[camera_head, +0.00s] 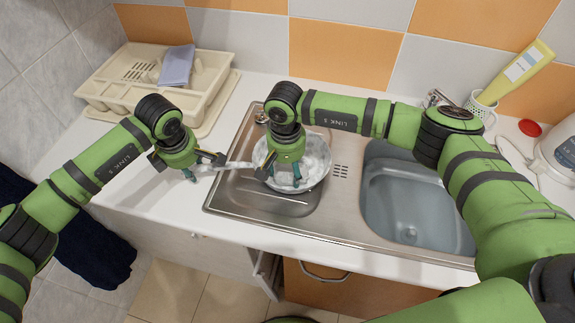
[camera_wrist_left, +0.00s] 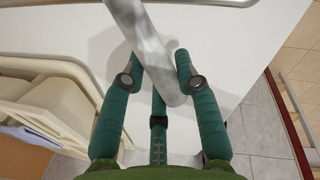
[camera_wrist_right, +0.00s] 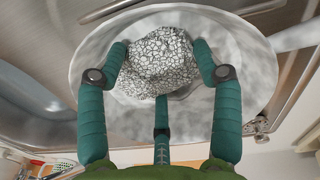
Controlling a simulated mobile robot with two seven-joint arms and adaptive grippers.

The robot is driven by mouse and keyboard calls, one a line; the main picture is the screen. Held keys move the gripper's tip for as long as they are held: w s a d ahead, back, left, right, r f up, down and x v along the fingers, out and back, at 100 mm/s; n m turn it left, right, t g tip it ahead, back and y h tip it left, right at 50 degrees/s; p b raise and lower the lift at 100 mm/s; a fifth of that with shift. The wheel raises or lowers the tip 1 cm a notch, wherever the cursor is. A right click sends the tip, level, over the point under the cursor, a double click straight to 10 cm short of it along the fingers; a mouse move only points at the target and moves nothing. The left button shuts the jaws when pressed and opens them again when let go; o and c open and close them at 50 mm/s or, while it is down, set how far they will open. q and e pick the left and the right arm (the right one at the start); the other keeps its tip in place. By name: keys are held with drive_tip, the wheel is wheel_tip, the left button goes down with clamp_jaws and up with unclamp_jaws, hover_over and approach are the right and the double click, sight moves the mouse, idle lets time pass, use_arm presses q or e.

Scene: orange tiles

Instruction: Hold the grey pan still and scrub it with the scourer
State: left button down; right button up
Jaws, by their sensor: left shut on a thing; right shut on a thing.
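The grey pan (camera_head: 319,163) sits on the metal drainer left of the sink basin, its handle (camera_head: 238,165) pointing left. It also shows in the right wrist view (camera_wrist_right: 255,75). My left gripper (camera_head: 191,176) is shut on the pan's handle; in the left wrist view the handle (camera_wrist_left: 150,50) runs between the green fingers. My right gripper (camera_head: 288,184) is inside the pan from above, shut on the scourer (camera_wrist_right: 160,62), a pale mesh pad with dark lines. The scourer is over the pan's inner bottom, but whether it touches is unclear. My right gripper mostly hides it in the head view.
A cream dish rack (camera_head: 110,85) with a blue-grey cloth or sponge (camera_head: 177,66) stands at the back left. The sink basin (camera_head: 405,200) is empty on the right. A yellow bottle (camera_head: 520,70) and a white appliance (camera_head: 558,150) stand at the back right.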

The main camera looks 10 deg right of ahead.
drive_tip(key=shift+s+f, duration=0.1)
use_arm(q)
drive_tip(key=shift+s, duration=0.1)
use_arm(e)
drive_tip(key=shift+w+d, duration=0.35)
drive_tip(key=shift+w, duration=1)
drive_tip(key=shift+w+d, duration=0.3)
drive_tip(key=shift+w, duration=1.1)
drive_tip(key=shift+w+d, duration=0.35)
drive_tip(key=shift+w, duration=1)
drive_tip(key=shift+s+a+f, duration=0.1)
drive_tip(key=shift+s+a, duration=0.1)
drive_tip(key=shift+s, duration=0.5)
use_arm(q)
drive_tip(key=shift+w+a, duration=0.1)
drive_tip(key=shift+w, duration=0.1)
use_arm(e)
drive_tip(key=shift+s+a, duration=0.25)
drive_tip(key=shift+s, duration=0.9)
drive_tip(key=shift+s+a, duration=0.3)
drive_tip(key=shift+s, duration=0.85)
drive_tip(key=shift+s+a, duration=0.25)
drive_tip(key=shift+s, duration=0.9)
drive_tip(key=shift+w, duration=0.15)
